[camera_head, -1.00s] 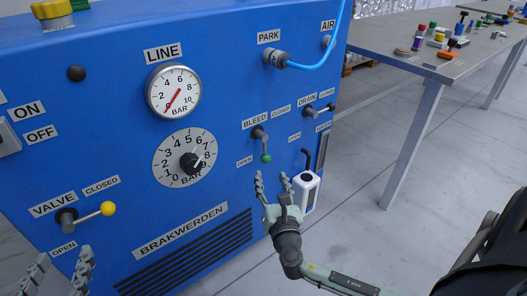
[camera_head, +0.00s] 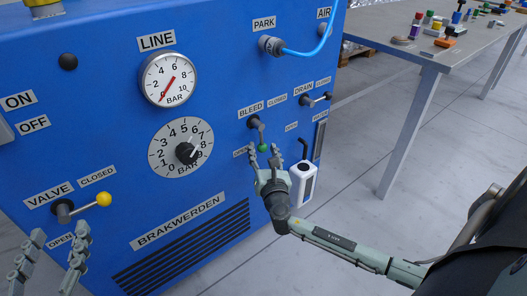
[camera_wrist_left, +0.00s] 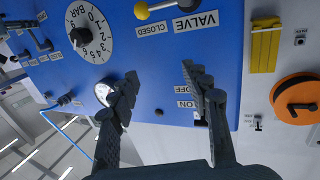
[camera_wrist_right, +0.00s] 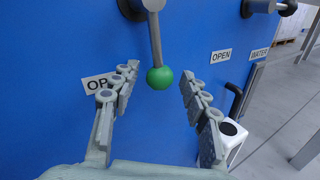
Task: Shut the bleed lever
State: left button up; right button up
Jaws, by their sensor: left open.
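The bleed lever has a grey shaft and a green ball (camera_head: 263,149), and hangs down from its pivot below the BLEED label on the blue panel, its ball near the OPEN label. In the right wrist view its green ball (camera_wrist_right: 159,78) sits between and just beyond the fingertips. My right gripper (camera_head: 264,152) is open around the ball's area; its fingers (camera_wrist_right: 156,82) are apart and I see no contact. My left gripper (camera_head: 55,242) is open and empty at the lower left, in front of the panel; it also shows in the left wrist view (camera_wrist_left: 163,80).
A valve lever with a yellow ball (camera_head: 103,199) is at the panel's lower left. The drain lever (camera_head: 318,99) is right of the bleed lever. A table (camera_head: 432,55) stands at the right.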

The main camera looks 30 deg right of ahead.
grip_shut()
